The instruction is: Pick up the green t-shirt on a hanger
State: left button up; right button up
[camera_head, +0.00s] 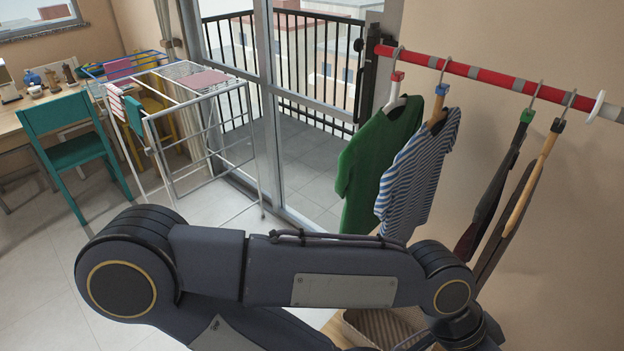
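The green t-shirt (373,165) hangs on a white hanger with a red part (396,84) at its top. The hanger hooks over the red rail (467,70) near its left end. A blue-and-white striped shirt (418,180) hangs close beside it on the right, and its left edge overlaps the green shirt. One of my arms crosses the lower middle of the picture, below and in front of the shirts. It hides what lies behind it. Neither of my grippers shows.
Two more hangers with dark garments (490,205) hang farther right on the rail. A woven basket (380,326) stands below the clothes, partly hidden. A drying rack (190,95), teal chair (75,150) and table are at left. Glass doors (290,110) stand behind.

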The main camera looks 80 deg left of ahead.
aim_at(372, 150)
jog(key=u, duration=2.3)
jog(key=i+j, duration=0.15)
jog(key=j+z, duration=0.05)
jog(key=j, duration=0.05)
